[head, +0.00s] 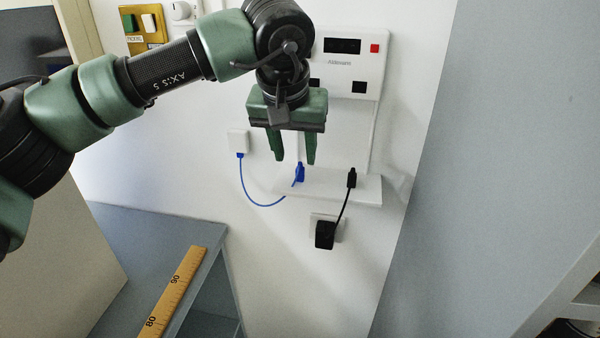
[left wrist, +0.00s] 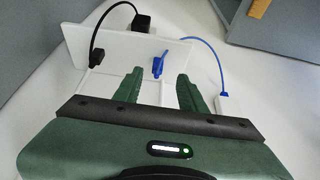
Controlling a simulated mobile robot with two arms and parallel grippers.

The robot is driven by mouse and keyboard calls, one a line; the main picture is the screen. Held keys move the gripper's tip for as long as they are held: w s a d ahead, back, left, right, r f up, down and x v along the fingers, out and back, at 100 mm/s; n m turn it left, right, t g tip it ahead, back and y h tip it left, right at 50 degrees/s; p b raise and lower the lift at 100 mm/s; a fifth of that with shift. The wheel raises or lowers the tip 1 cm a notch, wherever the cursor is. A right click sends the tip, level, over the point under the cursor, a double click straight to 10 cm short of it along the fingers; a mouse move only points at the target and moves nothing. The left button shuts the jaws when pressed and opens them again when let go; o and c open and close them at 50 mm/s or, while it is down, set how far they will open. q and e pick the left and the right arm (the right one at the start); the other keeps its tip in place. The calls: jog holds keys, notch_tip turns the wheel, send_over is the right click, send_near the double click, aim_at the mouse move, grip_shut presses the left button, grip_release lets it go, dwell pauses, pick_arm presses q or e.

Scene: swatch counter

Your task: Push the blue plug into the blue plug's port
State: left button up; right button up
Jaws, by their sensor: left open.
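The blue plug (head: 300,173) stands on a small white shelf (head: 335,189) on the wall, its blue cable looping left to a white wall box. It also shows in the left wrist view (left wrist: 158,66), beyond my fingertips. My left gripper (head: 295,162) is open and empty, pointing down just above the blue plug in the head view. The white wall panel (head: 366,62) above has dark square openings (head: 358,87); part of it is hidden behind my left arm. I cannot tell which opening is the blue plug's port. My right gripper is not in view.
A black plug (head: 351,178) stands on the shelf to the right, its cable running to a black adapter (head: 325,235) below. The white wall box (head: 238,142) is left of the gripper. A ruler (head: 172,290) lies on the grey-blue cabinet. A large grey panel stands at right.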

aim_at(299, 170)
pick_arm(q)
jog(key=shift+w+f+p, duration=0.1)
jog(key=shift+f+p, duration=0.25)
jog(key=shift+f, duration=0.05)
jog(key=p+x, duration=0.1)
jog(key=x, duration=0.2)
jog(key=shift+d+f+p, duration=0.2)
jog(key=shift+f+p, duration=0.05)
jog(key=shift+p, duration=0.05)
jog(key=shift+w+f, duration=0.2)
jog(key=shift+f, duration=0.2)
grip_shut()
